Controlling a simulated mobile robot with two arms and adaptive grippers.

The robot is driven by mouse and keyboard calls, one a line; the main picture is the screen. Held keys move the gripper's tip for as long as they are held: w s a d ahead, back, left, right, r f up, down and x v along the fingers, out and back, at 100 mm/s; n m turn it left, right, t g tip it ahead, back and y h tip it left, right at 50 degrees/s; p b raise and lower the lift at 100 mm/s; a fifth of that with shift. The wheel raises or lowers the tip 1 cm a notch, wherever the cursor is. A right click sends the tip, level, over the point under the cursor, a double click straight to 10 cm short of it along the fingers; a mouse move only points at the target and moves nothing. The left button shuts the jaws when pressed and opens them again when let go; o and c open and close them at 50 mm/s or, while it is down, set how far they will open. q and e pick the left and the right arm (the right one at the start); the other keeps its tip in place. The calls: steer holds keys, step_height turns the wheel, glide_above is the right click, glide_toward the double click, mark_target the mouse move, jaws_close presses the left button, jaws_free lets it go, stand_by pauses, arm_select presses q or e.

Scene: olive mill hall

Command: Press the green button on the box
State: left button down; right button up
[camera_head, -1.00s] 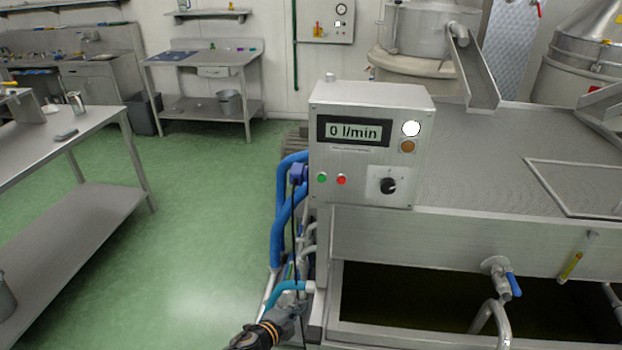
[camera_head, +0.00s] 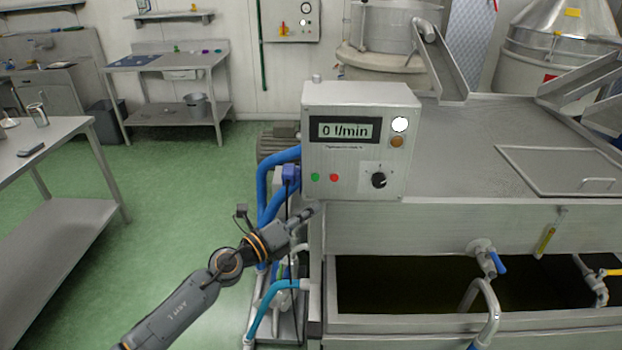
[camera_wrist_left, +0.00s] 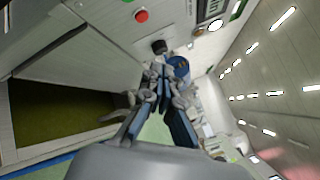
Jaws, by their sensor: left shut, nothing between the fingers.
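The grey control box (camera_head: 352,104) stands on the corner of the steel machine, its front facing me and its display reading 0 l/min. The green button (camera_head: 315,177) is at the lower left of its front, beside the red button (camera_head: 334,177). My left gripper (camera_head: 311,210) is shut and empty, just below the box's lower left corner, apart from the green button. In the left wrist view the shut fingers (camera_wrist_left: 162,72) point toward the box, with the red button (camera_wrist_left: 141,16) above; the green button is at most a sliver at the top edge.
A black knob (camera_head: 379,180), a white lamp (camera_head: 400,124) and an orange lamp (camera_head: 397,142) share the box front. Blue hoses (camera_head: 264,190) run left of it. An open tank (camera_head: 420,283) with a blue-handled tap (camera_head: 488,259) lies below.

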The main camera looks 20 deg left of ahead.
mark_target(315, 178)
arm_select(q)
steer(key=shift+w, duration=0.1)
steer(key=w+b, duration=0.1)
steer(key=w, duration=0.1)
steer(key=w+a+b, duration=0.1)
steer(key=w+b, duration=0.1)
steer(key=w, duration=0.1)
steer(key=w+a+b, duration=0.1)
steer(key=w+b, duration=0.1)
steer(key=w, duration=0.1)
steer(key=shift+w+a, duration=0.2)
stand_by(0.5)
steer(key=shift+w, duration=0.1)
stand_by(1.0)
steer(key=shift+w+a+b, duration=0.1)
steer(key=shift+w+b, duration=0.2)
steer(key=shift+b, duration=0.05)
